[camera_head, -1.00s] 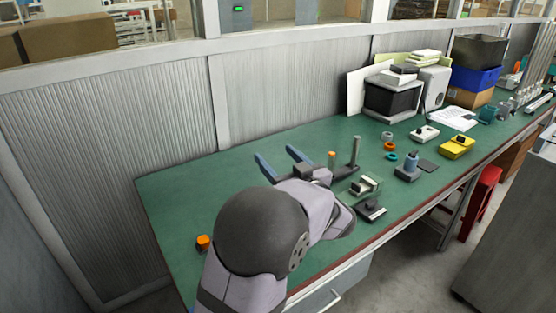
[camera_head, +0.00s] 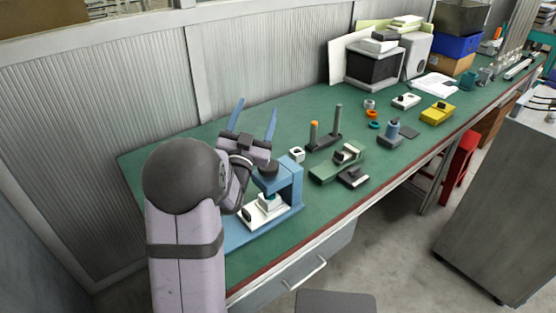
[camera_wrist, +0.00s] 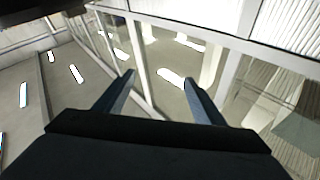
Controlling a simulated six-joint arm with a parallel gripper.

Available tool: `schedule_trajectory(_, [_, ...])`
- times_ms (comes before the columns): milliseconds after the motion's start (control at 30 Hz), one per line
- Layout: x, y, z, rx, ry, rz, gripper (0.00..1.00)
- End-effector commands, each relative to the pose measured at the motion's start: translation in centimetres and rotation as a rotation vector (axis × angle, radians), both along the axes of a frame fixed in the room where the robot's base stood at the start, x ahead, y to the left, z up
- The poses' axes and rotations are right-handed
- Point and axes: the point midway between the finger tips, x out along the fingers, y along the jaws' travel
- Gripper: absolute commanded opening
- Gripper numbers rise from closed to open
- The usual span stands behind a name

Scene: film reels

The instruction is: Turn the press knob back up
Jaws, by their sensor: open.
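A blue press (camera_head: 292,185) stands on the green bench, with a dark round knob (camera_head: 268,167) on top. A white block sits under the press on its base. My gripper (camera_head: 254,104) is in the head view just behind and to the left of the press, its two blue fingers pointing up and spread apart with nothing between them. It is apart from the knob. In the wrist view the open fingers (camera_wrist: 160,92) face the room and windows, and the press is not in view. My wrist stands close beside the knob and may cover part of it.
A white block with a dark hole (camera_head: 297,154), a stand with two posts (camera_head: 325,141), a green fixture (camera_head: 326,174) and a dark block (camera_head: 353,178) stand right of the press. Further right are rings and a yellow box (camera_head: 437,113). The back left of the bench is clear.

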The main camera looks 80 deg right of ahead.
Motion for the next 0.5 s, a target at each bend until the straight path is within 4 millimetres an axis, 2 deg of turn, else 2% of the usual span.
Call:
schedule_trajectory(33, [0.3, 0.5, -1.0, 0.025, -0.008, -0.050, 0.63])
schedule_trajectory(300, [-1.4, 4.9, -6.6, 0.193, -0.007, -0.370, 0.63])
schedule_trajectory(500, [-2.2, 7.8, -9.2, 0.286, 0.013, -0.502, 0.63])
